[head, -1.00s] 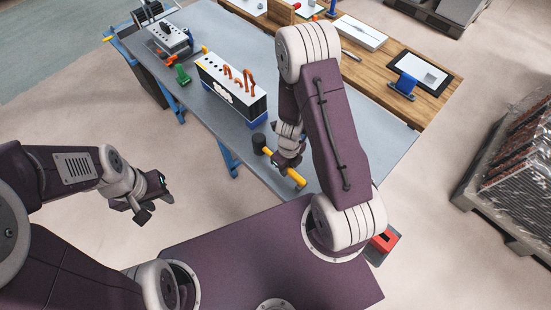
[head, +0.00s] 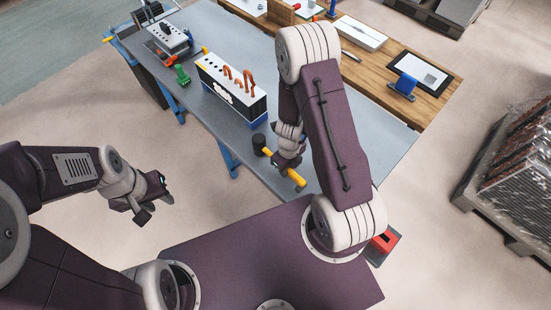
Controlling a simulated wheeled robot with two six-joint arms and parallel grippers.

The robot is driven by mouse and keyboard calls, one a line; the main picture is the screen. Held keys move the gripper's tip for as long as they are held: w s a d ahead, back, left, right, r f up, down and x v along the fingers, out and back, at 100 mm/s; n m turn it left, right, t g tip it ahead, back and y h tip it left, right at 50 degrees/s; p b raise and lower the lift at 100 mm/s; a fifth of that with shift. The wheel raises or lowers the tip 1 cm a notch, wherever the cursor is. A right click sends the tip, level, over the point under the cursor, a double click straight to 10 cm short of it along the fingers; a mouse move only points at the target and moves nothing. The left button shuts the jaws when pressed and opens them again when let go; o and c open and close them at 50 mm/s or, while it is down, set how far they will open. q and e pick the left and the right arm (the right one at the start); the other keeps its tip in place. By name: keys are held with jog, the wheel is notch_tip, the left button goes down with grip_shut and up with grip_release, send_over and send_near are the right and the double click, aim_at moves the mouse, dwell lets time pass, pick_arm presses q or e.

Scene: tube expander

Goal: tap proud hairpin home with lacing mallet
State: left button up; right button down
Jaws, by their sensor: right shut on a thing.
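The lacing mallet has a black head (head: 259,145) and a yellow handle (head: 297,178). My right gripper (head: 282,161) is shut on the handle, holding the mallet near the table's front edge, apart from the block. The copper-orange hairpins (head: 249,80) stand up from the white top of a dark block (head: 252,110) with a blue base, behind and left of the mallet. The hairpins stand at differing heights; how far each is seated is too small to tell. My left gripper (head: 153,198) is empty, off the table's left front side, with its fingers apart.
The grey table (head: 210,25) carries a smaller grey fixture (head: 168,40) and a green item (head: 182,75) left of the block. A wooden bench (head: 372,75) behind holds a white tray, a dark-framed panel and a blue stand (head: 403,87). A loaded pallet stands far right.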

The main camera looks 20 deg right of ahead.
dwell(0.5)
notch_tip(320, 180, up, 2)
jog(key=shift+w+r+p, duration=0.1)
jog(key=shift+r+p, duration=0.05)
jog(key=shift+p, duration=1)
notch_tip(320, 180, up, 5)
jog(key=p, duration=0.4)
jog(key=shift+p, duration=0.35)
notch_tip(320, 180, up, 12)
jog(key=p, duration=1.2)
jog(key=shift+f, duration=0.25)
